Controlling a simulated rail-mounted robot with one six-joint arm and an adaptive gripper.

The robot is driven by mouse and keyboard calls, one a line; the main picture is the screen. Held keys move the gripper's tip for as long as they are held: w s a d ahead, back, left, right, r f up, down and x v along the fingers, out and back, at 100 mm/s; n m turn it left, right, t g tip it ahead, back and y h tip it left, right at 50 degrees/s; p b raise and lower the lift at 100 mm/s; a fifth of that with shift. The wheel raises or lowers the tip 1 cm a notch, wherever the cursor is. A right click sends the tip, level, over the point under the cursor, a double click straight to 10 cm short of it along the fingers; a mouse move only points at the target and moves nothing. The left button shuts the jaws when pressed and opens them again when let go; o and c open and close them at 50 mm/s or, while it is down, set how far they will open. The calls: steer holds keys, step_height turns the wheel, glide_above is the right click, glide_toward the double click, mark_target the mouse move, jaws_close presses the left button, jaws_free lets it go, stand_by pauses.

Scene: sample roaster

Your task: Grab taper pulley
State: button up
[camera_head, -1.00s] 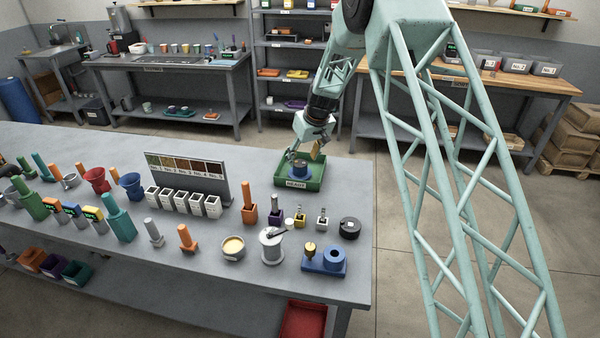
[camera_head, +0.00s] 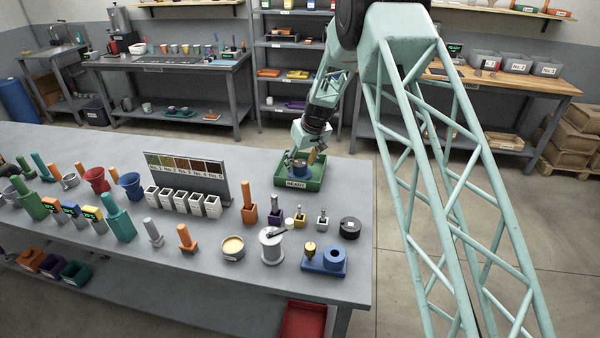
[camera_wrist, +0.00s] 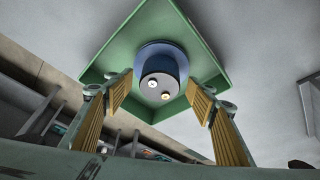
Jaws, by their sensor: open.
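What looks like the taper pulley, a round blue piece with a grey hub, sits in a green tray (camera_head: 315,184) at the far right of the bench. The blue pulley (camera_head: 300,173) is partly covered by my gripper (camera_head: 302,160) in the head view. In the wrist view the pulley (camera_wrist: 182,58) is seen end-on, its grey hub face showing two small round details. My gripper (camera_wrist: 160,88) is open, its ribbed tan fingers on either side of the pulley and apart from it. Whether the fingertips reach down beside it is hard to tell.
The tray's walls (camera_wrist: 110,52) rise around the pulley. A colour-chart board (camera_head: 190,172) with white cups stands to the left. Bench right of the tray is clear.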

mark_target(300, 162)
steer(key=shift+x, duration=0.95)
steer(key=shift+r, duration=0.15)
steer(key=c, duration=1.4)
steer(key=shift+w+r, duration=0.1)
steer(key=shift+r, duration=0.05)
steer(key=shift+r+p, duration=0.6)
steer(key=shift+r, duration=4.25)
